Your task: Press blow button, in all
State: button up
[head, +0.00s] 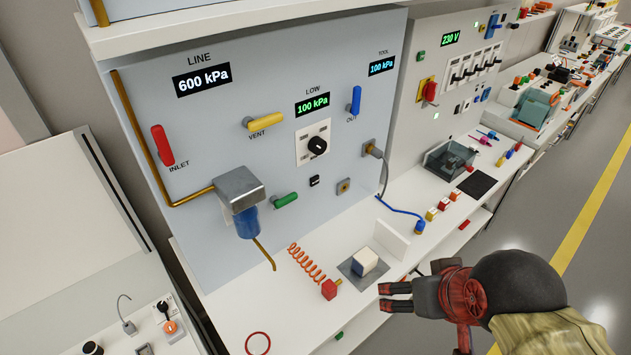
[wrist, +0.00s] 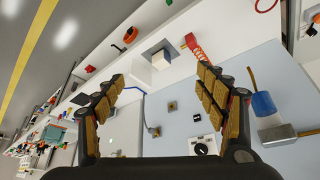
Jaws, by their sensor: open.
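No label reading "blow" is legible. A small black button or switch (head: 314,181) sits on the grey-blue panel below the dial, its marking too small to read. A red block (head: 329,289) ends an orange coiled hose (head: 305,263) on the counter; the hose also shows in the wrist view (wrist: 196,47).
The panel (head: 225,120) carries a red inlet lever (head: 162,145), yellow vent lever (head: 264,122), blue out lever (head: 355,101), green lever (head: 286,200) and black dial (head: 317,146). Displays read 600, 100 and 100 kPa. An upright white plate (head: 391,240) stands behind the pad.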

jog(key=shift+c, duration=1.4)
